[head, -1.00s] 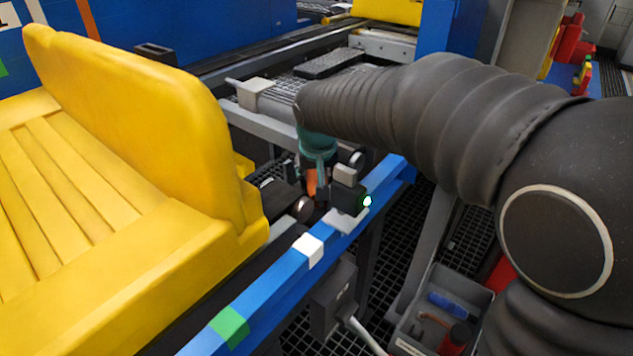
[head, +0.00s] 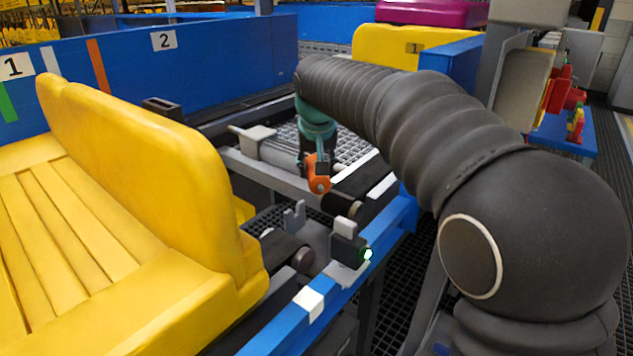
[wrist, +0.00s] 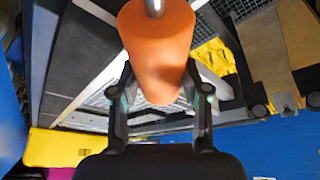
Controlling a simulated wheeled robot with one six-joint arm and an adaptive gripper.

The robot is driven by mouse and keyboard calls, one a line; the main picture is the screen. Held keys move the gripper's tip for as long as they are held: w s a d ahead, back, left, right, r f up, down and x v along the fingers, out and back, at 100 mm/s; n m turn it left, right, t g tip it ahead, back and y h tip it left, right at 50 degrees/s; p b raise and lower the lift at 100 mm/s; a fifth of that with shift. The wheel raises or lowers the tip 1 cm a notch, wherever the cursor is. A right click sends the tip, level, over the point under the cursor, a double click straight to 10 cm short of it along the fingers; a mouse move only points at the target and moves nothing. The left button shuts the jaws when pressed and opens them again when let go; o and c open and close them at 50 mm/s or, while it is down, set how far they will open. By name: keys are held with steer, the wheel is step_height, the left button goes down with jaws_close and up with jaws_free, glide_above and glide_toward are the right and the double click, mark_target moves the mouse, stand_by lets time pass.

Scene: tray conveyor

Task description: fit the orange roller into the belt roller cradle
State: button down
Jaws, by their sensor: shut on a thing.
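The orange roller (wrist: 158,40) is held between the two fingers of my gripper (wrist: 158,84) in the wrist view, with a metal shaft end showing at the top. In the head view my gripper (head: 316,160) hangs above the conveyor's far part, and the roller (head: 319,184) shows end-on below it. The belt roller cradle seems to be the pair of grey brackets: a forked far one (head: 294,215) and a near one (head: 344,228) on the blue rail. The roller is apart from both, behind and above them in the picture. The gap between the brackets looks empty.
A yellow seat-like tray (head: 140,175) stands close at the left of the gap. A dark box with a green light (head: 350,252) sits at the near bracket. Dark rollers (head: 303,259) lie either side. The blue rail (head: 275,325) runs along the front.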

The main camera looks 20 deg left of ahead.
mark_target(321, 185)
steer(key=w+a, duration=0.4)
steer(key=w, duration=0.8)
steer(key=s+d+r+m+h+b, duration=0.1)
steer(key=s+d+b, duration=0.1)
steer(key=s, duration=0.4)
steer(key=s+d+m+h+b, duration=0.1)
steer(key=s+d+b, duration=0.1)
steer(key=s, duration=0.4)
steer(key=s+d+r+m+h+b, duration=0.1)
steer(key=s+d+m+b, duration=0.1)
steer(key=s+b, duration=0.2)
steer(key=shift+s+r, duration=0.2)
steer(key=shift+s, duration=0.55)
steer(key=shift+s+r, duration=0.15)
steer(key=shift+s, duration=0.6)
steer(key=shift+s+d+f+b, duration=0.1)
steer(key=shift+s+f+b, duration=0.1)
steer(key=shift+b, duration=0.15)
steer(key=shift+f+b, duration=1.35)
steer(key=shift+f, duration=3.35)
steer(key=shift+f, duration=0.35)
steer(key=shift+f+b, duration=0.25)
steer(key=shift+b, duration=0.05)
steer(key=c, duration=0.8)
jaws_free()
